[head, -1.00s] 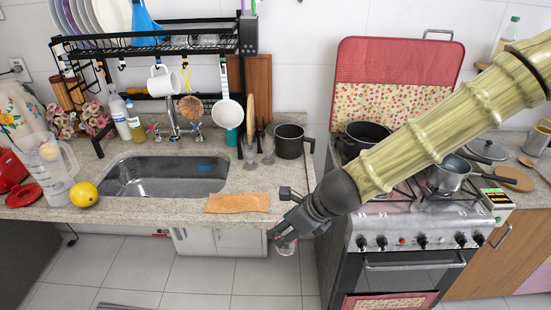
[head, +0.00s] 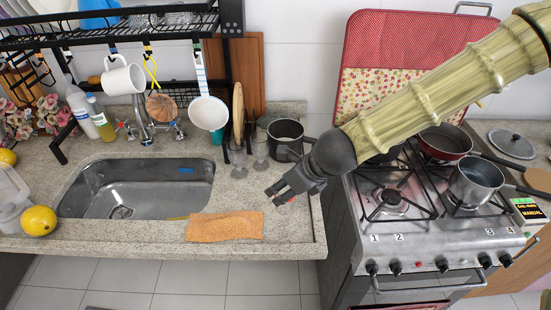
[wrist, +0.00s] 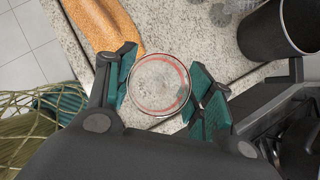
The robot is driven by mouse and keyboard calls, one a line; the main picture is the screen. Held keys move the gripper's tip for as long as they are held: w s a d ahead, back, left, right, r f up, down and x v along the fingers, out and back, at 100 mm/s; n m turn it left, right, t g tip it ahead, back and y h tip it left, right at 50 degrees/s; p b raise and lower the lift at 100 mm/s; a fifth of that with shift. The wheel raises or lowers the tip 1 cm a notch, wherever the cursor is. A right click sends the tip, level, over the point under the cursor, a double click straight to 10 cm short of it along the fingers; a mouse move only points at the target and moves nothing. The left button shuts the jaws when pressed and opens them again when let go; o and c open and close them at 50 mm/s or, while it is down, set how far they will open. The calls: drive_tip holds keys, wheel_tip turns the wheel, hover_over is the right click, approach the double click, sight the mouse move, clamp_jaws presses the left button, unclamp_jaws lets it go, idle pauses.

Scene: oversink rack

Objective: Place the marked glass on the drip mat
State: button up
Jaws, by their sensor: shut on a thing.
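The marked glass (wrist: 160,84) is clear with a red ring near its rim, seen from above in the wrist view. My gripper (wrist: 164,87) is shut on it, with teal finger pads on both sides. In the head view my gripper (head: 279,192) is over the counter, right of the drip mat; the glass there is mostly hidden by the fingers. The drip mat (head: 224,227) is an orange-brown rectangle lying by the counter's front edge, in front of the sink's right end. It also shows at the upper left of the wrist view (wrist: 108,24). Nothing stands on it.
Two clear glasses (head: 238,158) (head: 260,152) stand behind my gripper, near a dark pot (head: 285,136). The sink (head: 137,187) is left of the mat. A stove (head: 430,235) with pans is at right. A lemon (head: 39,221) sits far left.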

drive_tip(key=shift+w+a+f+p, duration=0.15)
drive_tip(key=shift+w+f+p, duration=0.85)
drive_tip(key=shift+w, duration=1.4)
drive_tip(key=shift+w+a+f+p, duration=0.15)
drive_tip(key=shift+w+f+p, duration=0.5)
drive_tip(key=shift+w+p, duration=1.2)
drive_tip(key=shift+w+a+f+p, duration=0.15)
drive_tip(key=shift+w+f+p, duration=0.55)
drive_tip(key=shift+w, duration=2.25)
drive_tip(key=shift+f, duration=0.25)
drive_tip(key=o, duration=1.1)
drive_tip(key=shift+r, duration=0.2)
